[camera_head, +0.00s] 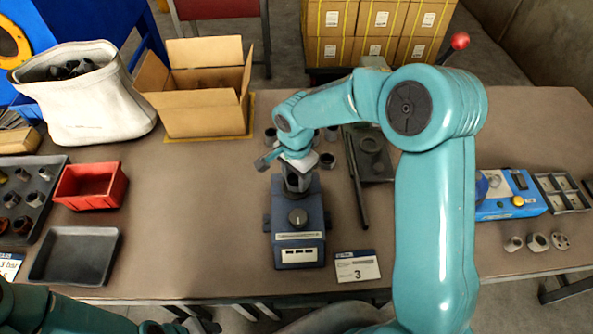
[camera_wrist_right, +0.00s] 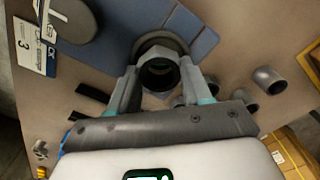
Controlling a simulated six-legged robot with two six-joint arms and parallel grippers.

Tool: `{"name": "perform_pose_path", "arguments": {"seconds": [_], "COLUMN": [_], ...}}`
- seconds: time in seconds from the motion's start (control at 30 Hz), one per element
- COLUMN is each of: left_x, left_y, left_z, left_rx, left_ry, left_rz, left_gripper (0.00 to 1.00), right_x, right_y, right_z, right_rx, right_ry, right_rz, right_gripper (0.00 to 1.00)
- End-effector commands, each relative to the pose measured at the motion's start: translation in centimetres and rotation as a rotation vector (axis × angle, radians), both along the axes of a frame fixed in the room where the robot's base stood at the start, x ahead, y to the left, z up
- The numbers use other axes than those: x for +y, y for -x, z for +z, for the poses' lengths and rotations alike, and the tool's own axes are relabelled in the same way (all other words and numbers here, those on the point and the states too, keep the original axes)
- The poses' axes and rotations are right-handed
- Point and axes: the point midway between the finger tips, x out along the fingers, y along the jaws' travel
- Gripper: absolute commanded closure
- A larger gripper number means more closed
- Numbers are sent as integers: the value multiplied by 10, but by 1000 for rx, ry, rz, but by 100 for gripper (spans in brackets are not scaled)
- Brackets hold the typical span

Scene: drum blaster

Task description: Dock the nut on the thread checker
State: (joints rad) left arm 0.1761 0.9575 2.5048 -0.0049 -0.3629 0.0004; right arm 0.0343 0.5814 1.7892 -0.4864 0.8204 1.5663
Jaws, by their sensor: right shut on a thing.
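The thread checker (camera_head: 298,254) is a dark blue box with a dark round knob on top and a white label at its front. In the wrist view its blue top (camera_wrist_right: 205,42) lies beyond the fingers. My right gripper (camera_head: 297,180) is over the back part of the checker.
A card marked 3 (camera_head: 357,267) lies right of the checker. Several grey cylindrical parts and a dark bar (camera_head: 357,180) lie behind and beside it. A red bin (camera_head: 90,186), black tray (camera_head: 75,256) and cardboard box (camera_head: 203,112) stand left. The table between is clear.

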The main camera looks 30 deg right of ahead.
Motion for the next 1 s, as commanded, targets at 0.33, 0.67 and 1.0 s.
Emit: {"name": "perform_pose_path", "arguments": {"seconds": [0.33, 0.67, 1.0], "left_x": [0, 0, 0], "left_y": [0, 0, 0], "left_z": [-1, -3, -7], "left_rx": [0, 0, 0], "left_ry": [0, 0, 0], "left_rz": [0, 0, 0], "left_gripper": [57, 57, 57], "right_x": [-3, -3, -3], "right_y": [-1, -1, -1], "right_z": [-3, -3, -3], "right_rx": [-1, -1, -1], "right_ry": [0, 1, 1], "right_rz": [0, 0, 0], "right_gripper": [90, 90, 90]}}
